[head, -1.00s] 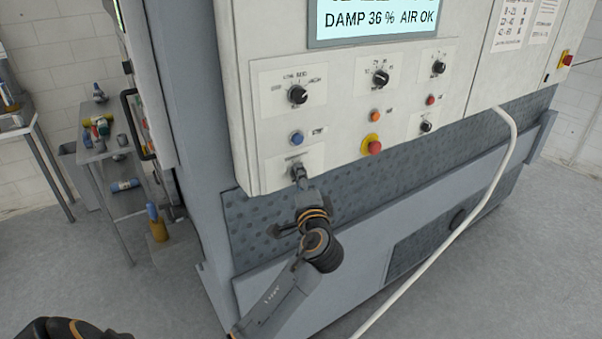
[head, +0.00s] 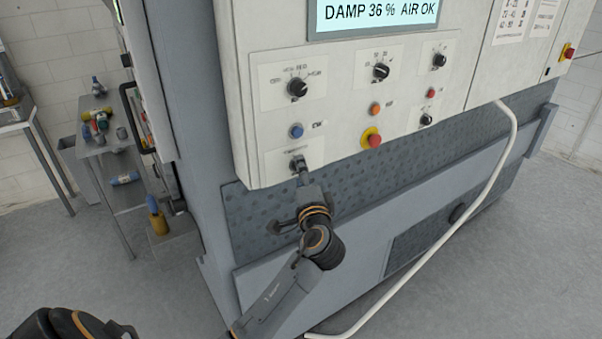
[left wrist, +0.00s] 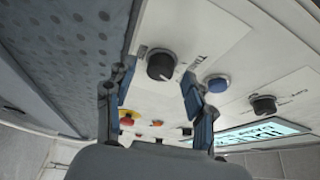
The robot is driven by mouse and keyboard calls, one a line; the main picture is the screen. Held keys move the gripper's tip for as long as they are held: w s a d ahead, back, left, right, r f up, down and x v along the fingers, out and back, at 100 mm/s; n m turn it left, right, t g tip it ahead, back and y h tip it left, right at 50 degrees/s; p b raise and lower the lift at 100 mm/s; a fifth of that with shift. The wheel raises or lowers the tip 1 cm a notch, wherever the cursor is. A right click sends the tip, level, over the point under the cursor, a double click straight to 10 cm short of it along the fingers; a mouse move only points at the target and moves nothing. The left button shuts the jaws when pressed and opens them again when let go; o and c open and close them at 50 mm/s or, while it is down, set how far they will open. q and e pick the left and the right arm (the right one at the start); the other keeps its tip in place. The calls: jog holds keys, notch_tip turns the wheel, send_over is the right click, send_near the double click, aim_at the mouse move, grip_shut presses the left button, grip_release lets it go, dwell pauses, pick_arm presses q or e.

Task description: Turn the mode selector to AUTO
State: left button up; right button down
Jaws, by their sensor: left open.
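A grey-white control panel (head: 345,105) fills the middle of the head view. A black rotary knob (head: 297,163) sits on a plate at its lower left; its label is too small to read. My left gripper (head: 304,174) is just below and in front of this knob and partly hides it. In the left wrist view the same black knob (left wrist: 161,65) appears between the two spread fingers of my left gripper (left wrist: 155,95), with a pale mark on its face. Whether the fingers touch it I cannot tell. My right gripper is not in view.
Above the knob are a blue button (head: 296,131) and another black knob (head: 297,88). A red emergency button (head: 371,138) is to the right. A white hose (head: 470,215) hangs in front of the machine. A side table (head: 115,165) with bottles stands at left.

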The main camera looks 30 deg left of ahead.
pick_arm(q)
jog(key=v, duration=1.1)
jog(key=d+f+m+g+h+b, duration=0.2)
jog(key=d+f+h, duration=0.15)
jog(key=f, duration=1.45)
jog(key=d+f+m+g+h+b, duration=0.1)
jog(key=d+f+h+b, duration=0.25)
jog(key=f, duration=1.55)
jog(key=s+f+g+h, duration=0.25)
jog(key=s+f, duration=0.25)
jog(key=f, duration=0.7)
jog(key=s+d+f+n+g+h+b, duration=0.15)
jog(key=s+f+n+g+b, duration=0.25)
jog(key=s+f, duration=1.35)
jog(key=s+a+f+n+g, duration=0.1)
jog(key=s+f, duration=0.2)
jog(key=s, duration=0.4)
jog(key=s+f+n+h+b, duration=0.1)
jog(key=s+f+n, duration=0.1)
jog(key=s+f, duration=0.2)
jog(key=s+a+f+n+g+b, duration=0.1)
jog(key=s+f, duration=0.3)
jog(key=s, duration=0.5)
jog(key=shift+s+a+n+g+h, duration=0.3)
jog(key=shift+g+h, duration=0.05)
jog(key=shift+h, duration=0.05)
